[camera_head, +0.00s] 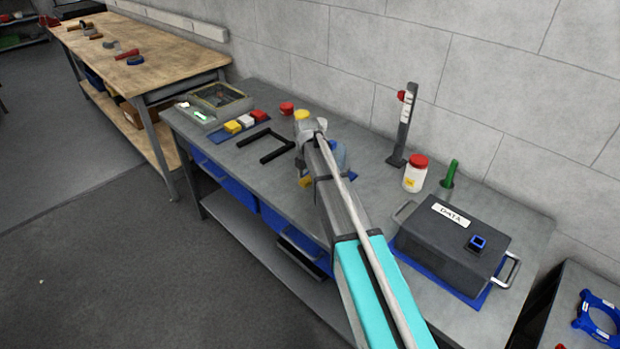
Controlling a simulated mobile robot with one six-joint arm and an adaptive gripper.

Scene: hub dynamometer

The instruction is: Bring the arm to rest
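My arm (359,259) reaches from the lower middle up over the grey bench (365,187). It has a turquoise sleeve, a grey link and a cable along it. Its far visible end is a light grey joint (309,130) above the middle of the bench. I cannot make out my gripper or its fingers; the arm seems to hide them.
A dark DATA box (430,243) with handles, a red-lidded white jar (415,176), a green cylinder (449,174) and an upright post (404,130) stand right of the arm. Colored blocks (246,121) and a tray (220,98) lie left. A wall is behind; floor (120,260) is clear.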

